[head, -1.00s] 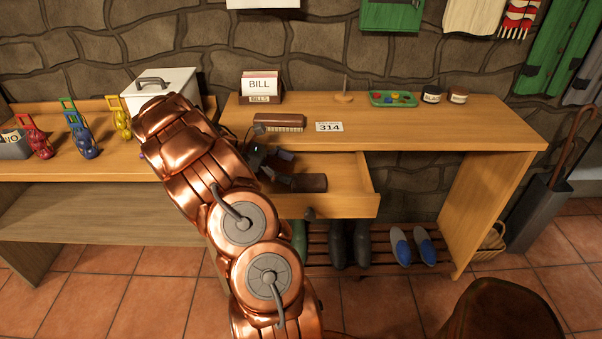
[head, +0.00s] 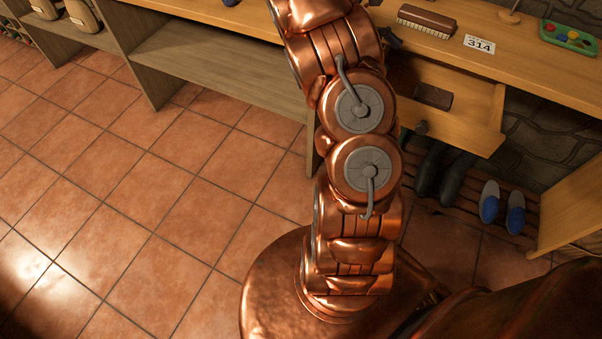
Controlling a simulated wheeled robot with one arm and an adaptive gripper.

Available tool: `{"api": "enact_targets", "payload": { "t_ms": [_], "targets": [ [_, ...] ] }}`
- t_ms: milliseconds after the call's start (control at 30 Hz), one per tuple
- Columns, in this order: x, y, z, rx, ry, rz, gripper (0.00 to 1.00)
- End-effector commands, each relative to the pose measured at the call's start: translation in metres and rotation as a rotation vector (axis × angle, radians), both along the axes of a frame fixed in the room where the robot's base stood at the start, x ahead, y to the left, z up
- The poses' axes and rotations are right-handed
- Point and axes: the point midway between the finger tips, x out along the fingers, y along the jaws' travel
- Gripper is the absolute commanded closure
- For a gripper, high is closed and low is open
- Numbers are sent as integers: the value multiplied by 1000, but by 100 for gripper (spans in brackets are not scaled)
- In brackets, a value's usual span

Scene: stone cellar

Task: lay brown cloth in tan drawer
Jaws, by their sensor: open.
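The tan drawer (head: 480,125) is pulled out under the tan counter at the right of the head view. The brown cloth (head: 433,96), a small dark brown folded piece, lies inside it on the drawer floor, towards the front. My gripper (head: 391,40) shows only as a small dark part beside my copper arm, above the drawer's left side. The rest of it is hidden behind the arm. It is open and apart from the cloth. The drawer's left part is also hidden by my arm.
A brush (head: 427,22), a 314 card (head: 479,44) and a green tray (head: 568,37) are on the counter. Dark boots (head: 456,178) and blue-grey shoes (head: 489,203) stand on a low slatted rack below. The tiled floor at left is clear.

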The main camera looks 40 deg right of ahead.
Motion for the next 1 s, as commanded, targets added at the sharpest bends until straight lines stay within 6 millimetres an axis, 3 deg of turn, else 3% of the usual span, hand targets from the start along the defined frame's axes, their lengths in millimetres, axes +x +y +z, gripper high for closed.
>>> {"api": "enact_targets", "payload": {
  "t_ms": [167,500,1000],
  "targets": [
    [-6,45,20,-33,-129,-18,8],
    [-26,137,32,-37,-372,-80,8],
    [-74,279,21,72,-692,-199,8]
  ]
}}
